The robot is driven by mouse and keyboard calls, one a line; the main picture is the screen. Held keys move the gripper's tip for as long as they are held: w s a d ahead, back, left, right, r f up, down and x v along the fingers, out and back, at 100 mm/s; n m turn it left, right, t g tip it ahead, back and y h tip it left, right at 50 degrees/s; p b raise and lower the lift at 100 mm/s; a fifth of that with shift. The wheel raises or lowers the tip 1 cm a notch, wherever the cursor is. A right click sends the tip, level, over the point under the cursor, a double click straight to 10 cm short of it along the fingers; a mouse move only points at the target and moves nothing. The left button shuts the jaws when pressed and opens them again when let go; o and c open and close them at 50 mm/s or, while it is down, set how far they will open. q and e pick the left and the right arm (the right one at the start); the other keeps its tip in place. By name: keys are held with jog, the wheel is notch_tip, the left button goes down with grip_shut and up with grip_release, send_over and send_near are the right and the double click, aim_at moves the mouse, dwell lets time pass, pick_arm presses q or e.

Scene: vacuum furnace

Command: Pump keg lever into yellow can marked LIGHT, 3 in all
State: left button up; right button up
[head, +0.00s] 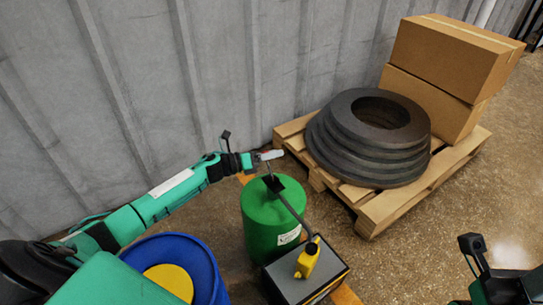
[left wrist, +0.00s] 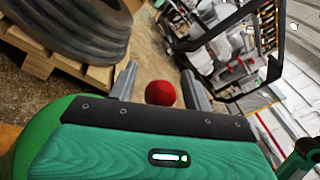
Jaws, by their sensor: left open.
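A green keg (head: 268,222) stands on the floor, with a dark pump (head: 272,184) on top and a dark hose (head: 290,206) running down to a yellow can (head: 307,260). The can stands on a black box; its marking is not readable. My left gripper (head: 270,156) is above the keg, at the upper end of the thin pump lever. In the left wrist view the lever's red knob (left wrist: 160,93) shows between the two open fingers of that gripper (left wrist: 159,70); I cannot tell whether they touch it. Of my right arm, only a wrist part shows at lower right; its fingers are out of view.
A black box (head: 325,281) with a grey top carries the can. A pallet (head: 387,214) with stacked dark rings (head: 345,152) and cardboard boxes (head: 452,50) stands to the right. A blue drum (head: 207,262) is at lower left. The wall is behind; floor is open at right.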

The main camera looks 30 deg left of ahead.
pick_arm(q)
jog(key=shift+c, duration=0.4)
grip_shut()
